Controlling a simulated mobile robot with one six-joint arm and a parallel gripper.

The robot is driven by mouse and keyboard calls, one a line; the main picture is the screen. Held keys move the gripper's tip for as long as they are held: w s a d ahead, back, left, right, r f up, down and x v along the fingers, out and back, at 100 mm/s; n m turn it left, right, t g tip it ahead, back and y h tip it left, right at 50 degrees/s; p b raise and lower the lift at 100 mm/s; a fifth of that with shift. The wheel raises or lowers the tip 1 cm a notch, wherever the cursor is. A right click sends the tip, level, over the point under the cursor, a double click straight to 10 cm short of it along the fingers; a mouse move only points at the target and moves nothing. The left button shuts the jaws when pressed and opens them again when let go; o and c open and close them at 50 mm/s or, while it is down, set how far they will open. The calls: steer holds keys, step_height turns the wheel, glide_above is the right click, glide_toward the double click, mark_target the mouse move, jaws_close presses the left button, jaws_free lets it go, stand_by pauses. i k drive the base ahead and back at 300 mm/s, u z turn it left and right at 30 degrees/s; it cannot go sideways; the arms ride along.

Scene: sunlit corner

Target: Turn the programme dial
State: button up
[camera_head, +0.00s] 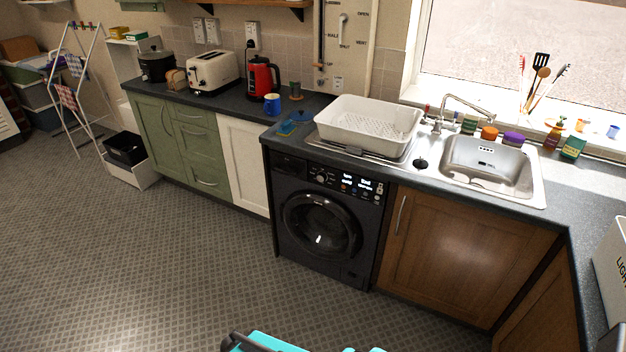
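A black washing machine (327,222) stands under the dark worktop, with its round door (321,226) shut. Its control panel (347,184) runs along the top front, with lit white displays and several small coloured marks. A small round programme dial (320,178) seems to sit left of the displays. It is too small to tell which way it points. My gripper is not in view. Teal and dark parts at the bottom edge seem to be mine, and they are well short of the machine.
Patterned floor in front of the machine is clear. A wooden cupboard (460,255) stands to its right, and white and green cupboards (244,165) to its left. Above are a white basin (365,125) and a sink (488,165). A clothes airer (75,90) stands far left.

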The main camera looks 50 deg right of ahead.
mark_target(321, 177)
steer(key=i, duration=0.95)
steer(key=z, duration=0.05)
